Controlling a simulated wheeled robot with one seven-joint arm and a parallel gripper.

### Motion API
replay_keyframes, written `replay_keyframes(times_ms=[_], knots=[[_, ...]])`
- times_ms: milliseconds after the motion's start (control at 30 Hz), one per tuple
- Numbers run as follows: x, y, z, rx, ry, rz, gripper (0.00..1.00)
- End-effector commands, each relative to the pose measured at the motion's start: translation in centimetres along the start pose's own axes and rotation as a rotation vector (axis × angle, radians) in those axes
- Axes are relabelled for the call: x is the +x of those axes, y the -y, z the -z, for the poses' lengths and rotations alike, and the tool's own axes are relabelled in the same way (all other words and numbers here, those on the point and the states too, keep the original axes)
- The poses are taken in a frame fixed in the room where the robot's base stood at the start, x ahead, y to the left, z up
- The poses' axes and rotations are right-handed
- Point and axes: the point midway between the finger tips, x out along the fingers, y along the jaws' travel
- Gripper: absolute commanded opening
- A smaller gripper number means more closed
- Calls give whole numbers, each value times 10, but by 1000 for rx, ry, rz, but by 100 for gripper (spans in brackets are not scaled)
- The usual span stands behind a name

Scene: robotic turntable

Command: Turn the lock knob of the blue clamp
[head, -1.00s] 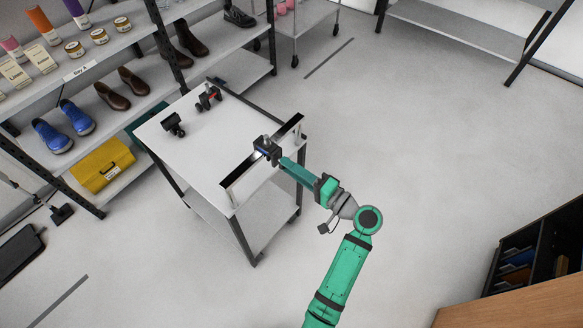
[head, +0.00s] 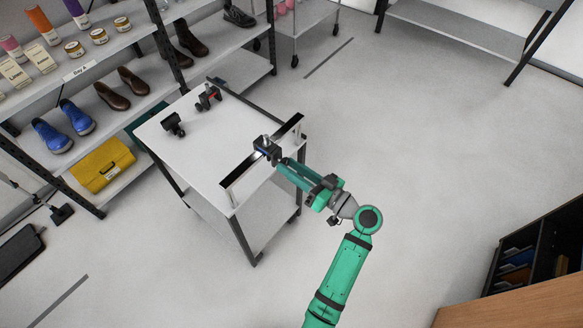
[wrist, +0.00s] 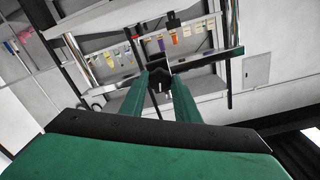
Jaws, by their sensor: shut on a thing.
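The blue clamp (head: 263,146) is a dark clamp with a small blue part. It sits on the metal rail along the near right side of the white table top. My gripper (head: 281,163) reaches it from the lower right, with its fingertips at the clamp's near side. In the wrist view my green fingers (wrist: 159,84) are shut on the dark knob (wrist: 160,75) of the clamp. The fingers hide part of the knob, so its turn angle cannot be read.
A clamp with a red part (head: 208,98) and a black clamp (head: 173,124) stand toward the back of the table top (head: 190,155). Shelves with shoes and a yellow case (head: 102,165) stand to the left. The floor right of the table is clear.

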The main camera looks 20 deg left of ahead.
Motion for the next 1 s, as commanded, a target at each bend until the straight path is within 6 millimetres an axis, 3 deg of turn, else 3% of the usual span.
replay_keyframes(times_ms=[1000], knots=[[-1, -2, 0, -964, 1, 1, 6]])
